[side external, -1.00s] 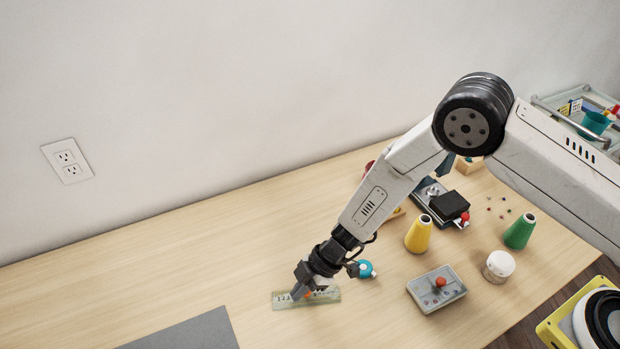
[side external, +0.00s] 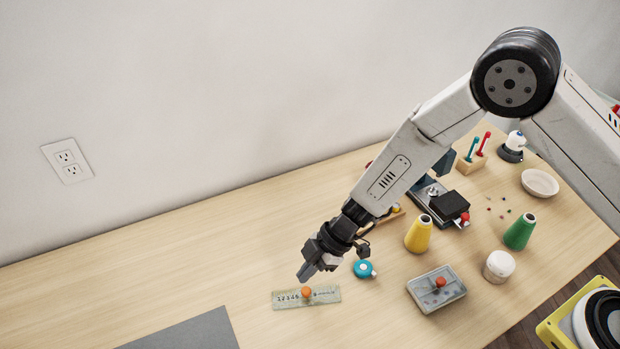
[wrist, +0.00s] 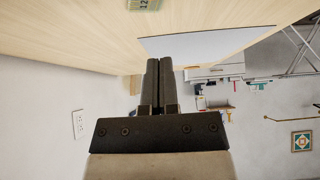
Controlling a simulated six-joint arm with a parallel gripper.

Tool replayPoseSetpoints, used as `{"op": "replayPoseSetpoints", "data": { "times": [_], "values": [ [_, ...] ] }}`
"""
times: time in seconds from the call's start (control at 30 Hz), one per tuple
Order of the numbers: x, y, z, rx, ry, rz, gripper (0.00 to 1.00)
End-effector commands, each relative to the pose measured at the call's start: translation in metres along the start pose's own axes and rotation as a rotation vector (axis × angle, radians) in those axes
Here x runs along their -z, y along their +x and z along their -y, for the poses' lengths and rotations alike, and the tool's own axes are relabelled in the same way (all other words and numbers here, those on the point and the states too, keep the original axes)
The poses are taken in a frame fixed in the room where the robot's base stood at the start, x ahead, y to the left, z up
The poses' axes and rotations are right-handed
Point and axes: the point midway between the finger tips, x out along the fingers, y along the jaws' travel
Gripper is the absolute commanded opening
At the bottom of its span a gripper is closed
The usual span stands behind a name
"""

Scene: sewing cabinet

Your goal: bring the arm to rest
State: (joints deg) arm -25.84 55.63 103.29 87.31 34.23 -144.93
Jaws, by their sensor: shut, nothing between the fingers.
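My gripper (side external: 306,272) is shut and empty. In the side external view it hangs in the air above the table, just over and behind the ruler (side external: 325,295), apart from it. The ruler is a pale, flat strip with printed numbers, and an orange knob (side external: 307,292) sits on it. In the wrist view my gripper's two dark fingers (wrist: 159,62) lie side by side, pressed together. A corner of the ruler (wrist: 140,4) shows at the top edge there.
A teal round item (side external: 364,269) lies close to the right of my gripper. Yellow (side external: 419,234) and green (side external: 520,232) cones, a grey tray (side external: 425,293) and a white jar (side external: 499,266) stand farther right. A grey mat (side external: 200,333) lies front left. The table's left part is clear.

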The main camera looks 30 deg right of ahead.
Motion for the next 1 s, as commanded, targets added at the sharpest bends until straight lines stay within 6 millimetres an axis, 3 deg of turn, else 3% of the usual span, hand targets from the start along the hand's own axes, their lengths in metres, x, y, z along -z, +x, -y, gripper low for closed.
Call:
{"op": "replayPoseSetpoints", "data": {
  "times": [0.2,0.67,1.0],
  "values": [
    [0.0,-0.016,0.0,0.0,0.001,-0.001,0.0],
    [-0.002,-0.028,0.0,0.001,0.035,0.014,0.0],
    [-0.018,-0.08,0.007,-0.009,0.255,0.111,0.0]
  ]
}}
